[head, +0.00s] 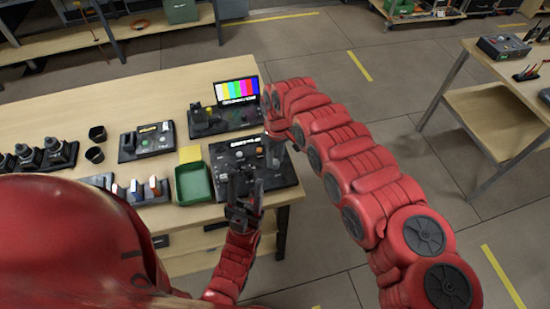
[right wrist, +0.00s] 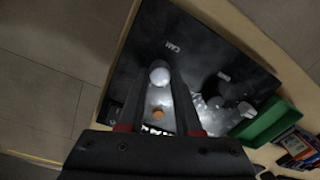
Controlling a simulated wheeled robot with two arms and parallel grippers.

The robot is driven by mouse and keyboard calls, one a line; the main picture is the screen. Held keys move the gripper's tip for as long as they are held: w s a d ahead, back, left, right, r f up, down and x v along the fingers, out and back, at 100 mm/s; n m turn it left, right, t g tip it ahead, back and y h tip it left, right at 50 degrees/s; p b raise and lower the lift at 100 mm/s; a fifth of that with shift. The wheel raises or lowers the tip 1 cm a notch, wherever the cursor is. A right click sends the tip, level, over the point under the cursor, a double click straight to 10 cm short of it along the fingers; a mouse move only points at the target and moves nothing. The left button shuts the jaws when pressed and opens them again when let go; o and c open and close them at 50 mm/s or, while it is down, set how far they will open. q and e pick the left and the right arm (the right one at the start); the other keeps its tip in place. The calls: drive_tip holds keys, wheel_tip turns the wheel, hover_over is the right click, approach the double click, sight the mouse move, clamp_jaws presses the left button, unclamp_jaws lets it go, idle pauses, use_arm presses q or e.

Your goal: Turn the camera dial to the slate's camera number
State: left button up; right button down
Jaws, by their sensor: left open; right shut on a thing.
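The dark camera panel (head: 285,177) lies at the table's right end. My right gripper (right wrist: 160,80) is shut on this dial, with a finger on each side; the dial's pointer cannot be read. In the head view, my right gripper (head: 273,152) is at the panel's right part, partly behind my arm. My left gripper (head: 241,185) is open and empty at the panel's front left. A screen (head: 237,92) with colour bars stands behind; its small text is unreadable. I cannot identify the slate.
A green tray (head: 193,184) and yellow note (head: 190,154) are left of the panel. An orange button (right wrist: 157,112) lies between my right fingers. A second table (head: 500,120) is at right.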

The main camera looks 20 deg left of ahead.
sight(277, 160)
drive_tip(key=shift+m, duration=0.4)
drive_tip(key=c, duration=0.6)
unclamp_jaws()
wheel_tip(277, 160, up, 17)
drive_tip(key=b, duration=0.5)
drive_tip(key=shift+w+d+r, duration=0.2)
drive_tip(key=shift+w+d, duration=0.1)
drive_tip(key=shift+w, duration=0.05)
